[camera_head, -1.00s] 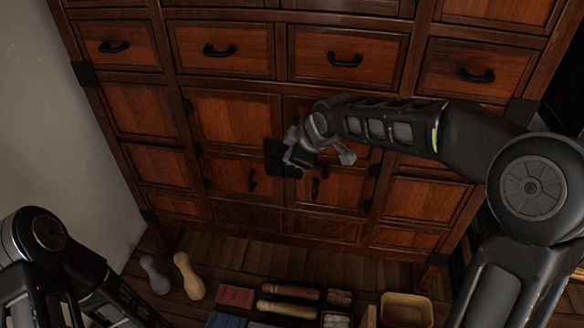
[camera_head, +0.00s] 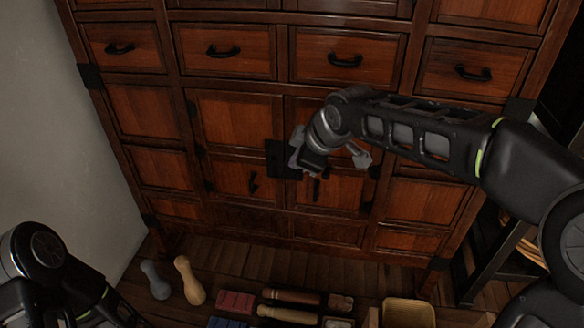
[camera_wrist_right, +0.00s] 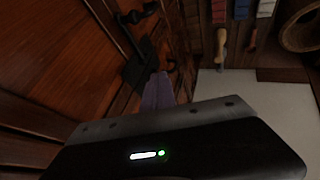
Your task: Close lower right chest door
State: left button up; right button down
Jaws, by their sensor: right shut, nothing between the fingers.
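The wooden chest (camera_head: 228,215) has a pair of reddish-brown doors low in its middle. The right door (camera_head: 345,192) looks flush or nearly flush with the front; I cannot tell whether a small gap is left. Its dark handle (camera_head: 317,190) shows just below my right gripper (camera_head: 308,160), which hides the door's upper left part. The right gripper is shut and empty, close to the door front beside the dark lock plate (camera_head: 279,158). In the right wrist view its fingers (camera_wrist_right: 157,92) point along the chest front. My left gripper is out of view.
The left door (camera_head: 232,175) sits flat in the front. Drawers with dark handles (camera_head: 345,61) run above. On the floor below are a pale wooden pestle (camera_head: 189,280), a grey one (camera_head: 155,280), red blocks (camera_head: 235,301) and a yellowish tray (camera_head: 408,312). A wall stands left.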

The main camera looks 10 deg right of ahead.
jog(key=v, duration=0.4)
jog(key=shift+s+a+r, duration=0.15)
jog(key=shift+s+a, duration=0.05)
jog(key=shift+s, duration=0.1)
jog(key=w+a+f+m+t+y, duration=0.2)
jog(key=w+a+f+m, duration=0.1)
jog(key=a+f+m, duration=0.2)
jog(key=s+a+f+m+g, duration=0.1)
jog(key=s+f+m, duration=0.15)
jog(key=f, duration=0.75)
jog(key=s+a+f+m+g, duration=0.1)
jog(key=s+f+m, duration=0.15)
jog(key=f, duration=0.75)
jog(key=s+f+m+g, duration=0.4)
jog(key=s+f+g, duration=0.2)
jog(key=s+f, duration=1.6)
jog(key=s, duration=0.3)
jog(key=shift+s+a+f+m, duration=0.3)
jog(key=shift+s+f+m, duration=0.05)
jog(key=shift+m, duration=0.05)
